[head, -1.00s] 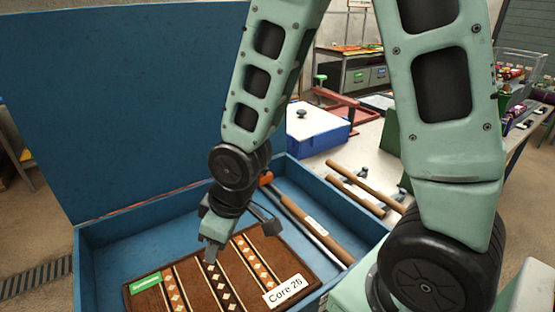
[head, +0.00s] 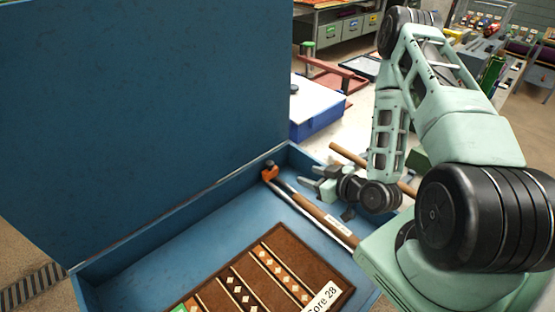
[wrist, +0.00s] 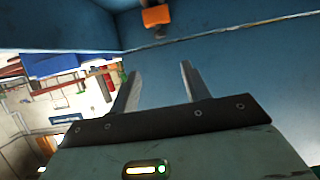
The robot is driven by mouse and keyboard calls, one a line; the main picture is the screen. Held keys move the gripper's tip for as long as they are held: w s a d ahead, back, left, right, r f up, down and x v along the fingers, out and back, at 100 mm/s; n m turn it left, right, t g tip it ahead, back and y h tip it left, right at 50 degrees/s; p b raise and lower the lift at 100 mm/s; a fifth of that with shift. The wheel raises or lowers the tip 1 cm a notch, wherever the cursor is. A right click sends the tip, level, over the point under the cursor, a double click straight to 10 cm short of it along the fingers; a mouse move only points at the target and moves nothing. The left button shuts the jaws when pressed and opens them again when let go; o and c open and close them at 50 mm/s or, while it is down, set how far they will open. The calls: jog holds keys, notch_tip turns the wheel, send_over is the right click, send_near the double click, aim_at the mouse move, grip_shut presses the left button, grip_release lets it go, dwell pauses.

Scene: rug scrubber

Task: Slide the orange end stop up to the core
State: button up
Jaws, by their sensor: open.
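The orange end stop (head: 269,173) sits at the far end of a thin metal rod (head: 284,187) in the blue box. A brown core (head: 318,213) with a white label lies in line with the rod, with a stretch of bare rod between it and the stop. My gripper (head: 304,178) is open and empty, with its fingers pointing left, to the right of the stop and apart from it. In the wrist view the orange stop (wrist: 156,16) shows at the top, beyond the two spread fingers (wrist: 160,76).
The blue box (head: 215,183) has a tall raised lid (head: 150,110) at the left. A brown patterned rug (head: 265,275) labelled "Core 28" lies in the box. Another brown tube (head: 345,154) lies outside, near my wrist. A blue-and-white case (head: 315,108) stands behind.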

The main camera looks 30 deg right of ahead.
jog(key=shift+w+a+f+b, duration=0.1)
jog(key=shift+w+f+b, duration=0.45)
jog(key=shift+b, duration=0.35)
jog(key=b, duration=0.6)
send_near(272, 164)
jog(key=shift+a+v, duration=0.2)
jog(key=shift+v, duration=1)
jog(key=b+x, duration=0.3)
jog(key=x, duration=0.6)
jog(key=shift+w+d, duration=0.1)
jog(key=shift+w, duration=0.1)
jog(key=shift+x, duration=0.8)
jog(key=shift+f, duration=0.1)
